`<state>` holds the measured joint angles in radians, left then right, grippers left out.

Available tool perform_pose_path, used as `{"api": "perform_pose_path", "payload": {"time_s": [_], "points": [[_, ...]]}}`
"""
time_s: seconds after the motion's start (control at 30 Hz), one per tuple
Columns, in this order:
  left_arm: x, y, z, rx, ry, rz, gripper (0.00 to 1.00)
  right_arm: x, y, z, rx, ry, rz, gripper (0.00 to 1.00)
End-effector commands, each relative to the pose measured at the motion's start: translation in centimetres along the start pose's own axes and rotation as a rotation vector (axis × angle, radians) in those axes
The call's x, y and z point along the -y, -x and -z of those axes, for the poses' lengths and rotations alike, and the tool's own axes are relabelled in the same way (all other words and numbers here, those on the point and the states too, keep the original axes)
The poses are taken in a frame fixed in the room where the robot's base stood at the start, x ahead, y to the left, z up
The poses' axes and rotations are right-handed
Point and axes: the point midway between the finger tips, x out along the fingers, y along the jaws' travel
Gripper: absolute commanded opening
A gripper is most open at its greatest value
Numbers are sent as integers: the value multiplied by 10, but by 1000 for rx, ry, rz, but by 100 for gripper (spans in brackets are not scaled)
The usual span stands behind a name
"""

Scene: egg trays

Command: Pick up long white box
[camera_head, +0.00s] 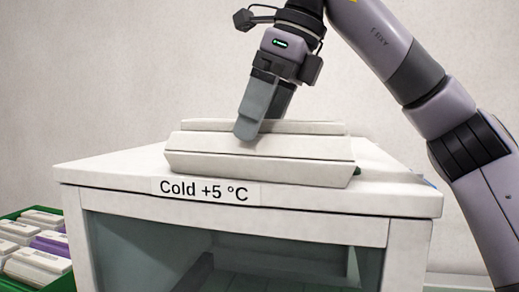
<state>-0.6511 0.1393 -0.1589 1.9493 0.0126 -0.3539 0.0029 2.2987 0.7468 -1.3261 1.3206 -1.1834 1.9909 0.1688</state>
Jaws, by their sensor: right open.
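A long white box (200,152) lies on the flat white top of a cabinet, its long side facing me. My right gripper (253,128) comes down from above onto the box's middle. One grey finger overlaps the front upper part of the box, and the other finger is mostly hidden behind it. The gripper is open, and the box rests on the cabinet top. I cannot tell whether the fingers touch the box. My left gripper is not in view.
The white cabinet (110,178) carries a label (205,190) reading "Cold +5 °C" and has a glass front. A green crate (62,284) with several white boxes and a purple one stands at the lower left.

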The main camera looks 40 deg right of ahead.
Motion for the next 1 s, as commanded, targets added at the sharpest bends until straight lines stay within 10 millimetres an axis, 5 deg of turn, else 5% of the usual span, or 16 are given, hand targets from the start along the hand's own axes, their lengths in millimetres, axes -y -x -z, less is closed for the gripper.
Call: {"api": "perform_pose_path", "payload": {"time_s": [0.23,0.4,0.47,1.0], "points": [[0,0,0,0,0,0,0,0,-1,0,1,0,0,100],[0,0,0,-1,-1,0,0,0,-1,0,1,0,0,45],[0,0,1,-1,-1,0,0,0,1,0,5,1,0,31],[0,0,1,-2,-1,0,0,-1,13,-6,6,1,1,30]]}}
